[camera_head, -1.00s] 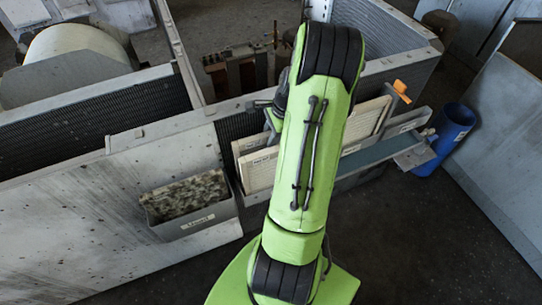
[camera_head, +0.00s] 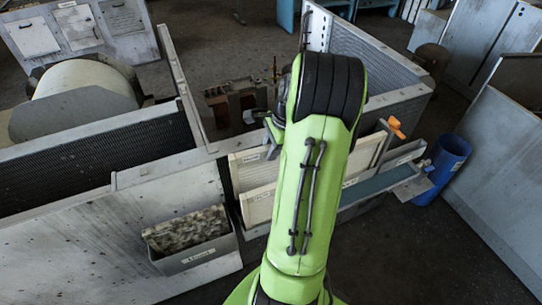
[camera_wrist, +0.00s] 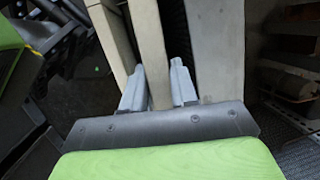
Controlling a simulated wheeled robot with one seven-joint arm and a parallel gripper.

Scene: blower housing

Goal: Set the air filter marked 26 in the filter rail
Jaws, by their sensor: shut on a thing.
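Pale, cream-edged filter panels stand at the housing wall in the head view: a rear one (camera_head: 244,175) and a front one (camera_head: 258,206). Each has a small label too small to read, so I cannot tell which is marked 26. My gripper (camera_wrist: 158,92) is shut on a beige panel (camera_wrist: 150,45) in the wrist view, with a finger on each side. Another beige panel (camera_wrist: 106,32) stands to its left, apart from the fingers. In the head view my arm hides part of the panels and most of the gripper. I cannot tell for certain which part is the filter rail.
A grey bin (camera_head: 197,256) with a dirty, mottled filter (camera_head: 186,229) hangs at left. An orange-tipped lever (camera_head: 397,128) and a teal shelf (camera_head: 380,185) are right of my arm. A blue bin (camera_head: 441,170) stands on the floor beyond. The grey housing wall (camera_wrist: 217,45) is close beside the held panel.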

